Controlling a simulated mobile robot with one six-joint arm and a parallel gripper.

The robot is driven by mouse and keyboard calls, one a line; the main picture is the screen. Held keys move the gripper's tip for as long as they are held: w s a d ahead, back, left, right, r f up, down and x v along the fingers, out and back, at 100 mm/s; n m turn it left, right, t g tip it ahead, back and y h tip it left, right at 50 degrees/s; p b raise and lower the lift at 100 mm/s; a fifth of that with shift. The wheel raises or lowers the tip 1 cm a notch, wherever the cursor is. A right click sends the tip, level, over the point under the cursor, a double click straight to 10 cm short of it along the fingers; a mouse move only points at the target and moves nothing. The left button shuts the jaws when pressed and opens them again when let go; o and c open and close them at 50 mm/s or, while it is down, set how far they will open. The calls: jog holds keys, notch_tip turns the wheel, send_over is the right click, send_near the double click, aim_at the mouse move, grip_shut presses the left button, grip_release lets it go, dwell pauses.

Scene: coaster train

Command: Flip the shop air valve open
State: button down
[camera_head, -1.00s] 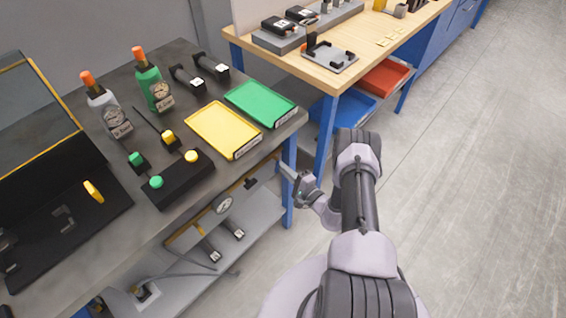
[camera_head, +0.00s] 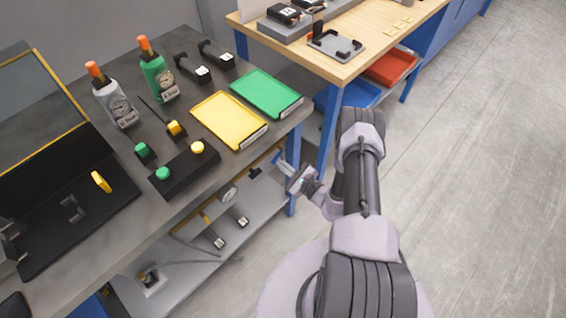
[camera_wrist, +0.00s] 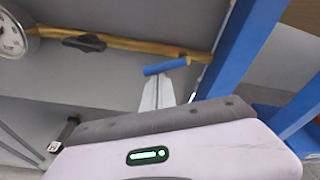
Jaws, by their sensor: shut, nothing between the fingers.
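In the wrist view, a yellow air pipe (camera_wrist: 125,43) runs along the grey back panel under the bench. A black handle (camera_wrist: 84,43) sits on the pipe, left of my gripper. A short blue bar-shaped handle (camera_wrist: 160,68) shows right at my fingertips; I cannot tell whether they touch it or how it joins the pipe. My gripper (camera_wrist: 157,88) is shut and empty, its fingers pointing toward the pipe. In the head view, my gripper (camera_head: 284,168) is by the bench's front right leg, with the black handle (camera_head: 255,173) to its left.
A round gauge (camera_wrist: 14,36) is on the left of the pipe. The blue bench leg (camera_wrist: 238,52) stands close on the right. A lower shelf (camera_head: 185,262) holds dark tools and a hose. The bench top (camera_head: 60,255) above carries trays and bottles. Floor to the right is clear.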

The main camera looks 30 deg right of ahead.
jog(key=m, duration=0.1)
jog(key=a+r+m, duration=0.1)
jog(key=m, duration=0.1)
jog(key=shift+s+r+y, duration=0.15)
jog(key=shift+r+y, duration=0.1)
jog(key=shift+y, duration=0.05)
jog(key=shift+r+p, duration=0.1)
jog(key=shift+p, duration=0.2)
dwell(0.5)
